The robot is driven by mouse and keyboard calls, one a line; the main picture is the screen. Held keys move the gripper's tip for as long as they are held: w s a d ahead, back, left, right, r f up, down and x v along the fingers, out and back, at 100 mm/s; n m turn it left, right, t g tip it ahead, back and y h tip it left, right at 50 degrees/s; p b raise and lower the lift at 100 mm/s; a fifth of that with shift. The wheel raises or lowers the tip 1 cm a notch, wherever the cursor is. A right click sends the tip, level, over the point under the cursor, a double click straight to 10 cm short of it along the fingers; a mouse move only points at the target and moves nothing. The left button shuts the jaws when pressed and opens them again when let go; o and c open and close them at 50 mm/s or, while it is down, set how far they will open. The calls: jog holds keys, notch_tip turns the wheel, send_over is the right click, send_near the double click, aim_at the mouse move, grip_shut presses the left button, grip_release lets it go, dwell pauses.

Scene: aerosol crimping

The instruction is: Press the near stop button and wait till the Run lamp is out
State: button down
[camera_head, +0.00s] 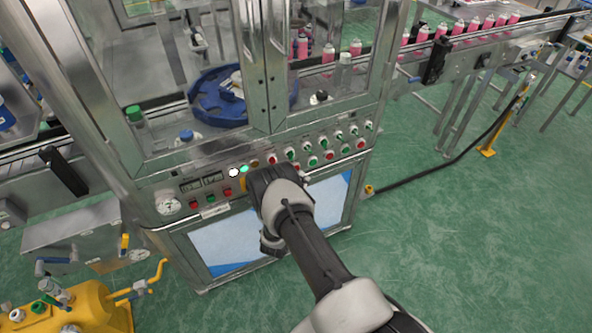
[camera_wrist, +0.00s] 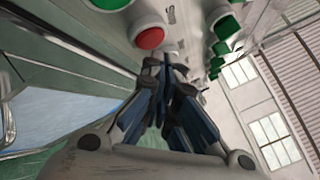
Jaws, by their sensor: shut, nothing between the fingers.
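The control panel (camera_head: 180,190) runs along the front of the steel machine. My gripper (camera_head: 259,176) is at the panel and hides part of it, with its fingertips hard to see there. In the wrist view my gripper (camera_wrist: 168,64) is shut and empty, its tips close to the panel beside a red button (camera_wrist: 150,38); contact cannot be told. A bright green lamp (camera_head: 244,168) is lit, with a bright white lamp (camera_head: 233,172) to its left and a dull amber one (camera_head: 255,163) to its right. Labels are unreadable, so I cannot tell which is Run.
Other red and green buttons (camera_head: 211,198), a gauge (camera_head: 168,205) and selector knobs (camera_head: 339,135) crowd the panel. A yellow part (camera_head: 244,184) shows left of my gripper. Glass doors rise above. Green floor (camera_head: 450,230) is open on the right.

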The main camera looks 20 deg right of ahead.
jog(key=shift+w+b, duration=0.3)
jog(key=shift+w, duration=0.1)
jog(key=shift+w+b, duration=0.4)
dwell(0.7)
jog(key=shift+s, duration=0.1)
jog(key=shift+s+p, duration=0.3)
jog(key=shift+s, duration=0.45)
jog(key=shift+s+d+p, duration=0.1)
jog(key=shift+s+p, duration=0.9)
jog(key=shift+s, duration=1.5)
